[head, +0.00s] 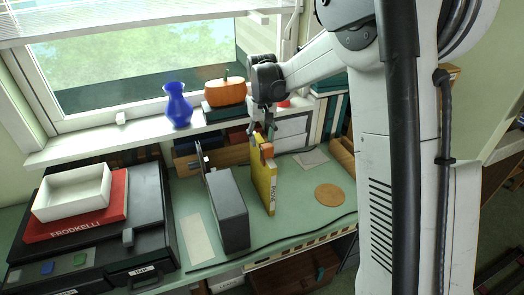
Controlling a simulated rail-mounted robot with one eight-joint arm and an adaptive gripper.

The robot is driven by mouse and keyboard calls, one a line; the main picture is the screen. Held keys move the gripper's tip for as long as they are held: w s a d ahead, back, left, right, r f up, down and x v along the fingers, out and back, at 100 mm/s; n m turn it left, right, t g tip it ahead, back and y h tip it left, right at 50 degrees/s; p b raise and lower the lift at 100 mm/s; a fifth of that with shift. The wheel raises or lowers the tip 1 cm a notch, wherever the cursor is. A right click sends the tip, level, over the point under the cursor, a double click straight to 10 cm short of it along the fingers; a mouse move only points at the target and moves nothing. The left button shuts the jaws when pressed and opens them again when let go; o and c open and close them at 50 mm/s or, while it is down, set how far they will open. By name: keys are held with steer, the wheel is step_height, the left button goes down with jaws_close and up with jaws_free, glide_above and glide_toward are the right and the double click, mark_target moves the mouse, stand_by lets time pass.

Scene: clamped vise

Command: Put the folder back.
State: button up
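A yellow folder (264,186) stands upright on the green desk top, with its narrow spine toward me and an orange-brown patch near its top. My gripper (262,131) is above it, pointing down, with its fingertips at or just over the folder's top edge. I cannot tell whether the fingers touch or hold it. A dark grey upright file box (228,211) stands to the left of the folder, with a gap between them.
A black case (149,208) carries a red box (76,222) and a white tray (73,193) at left. A blue vase (177,106) and an orange pumpkin (225,92) are by the window. A round cork mat (329,195) lies right; a black cable (300,232) crosses the desk front.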

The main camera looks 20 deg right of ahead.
step_height(320, 180, up, 3)
steer(key=shift+r, duration=0.1)
steer(key=shift+s+r, duration=0.3)
steer(key=shift+r, duration=0.25)
steer(key=s+r+t, duration=0.2)
steer(key=s+r, duration=0.5)
steer(key=s, duration=0.2)
steer(key=s+m+t, duration=0.1)
steer(key=s+t, duration=0.3)
steer(key=s, duration=1.8)
steer(key=shift+s+d+t, duration=0.15)
steer(key=shift+d+t, duration=0.15)
steer(key=shift+t, duration=0.1)
steer(key=shift+o, duration=0.3)
steer(key=shift+s+f, duration=0.35)
steer(key=shift+s, duration=0.25)
steer(key=shift+w, duration=0.1)
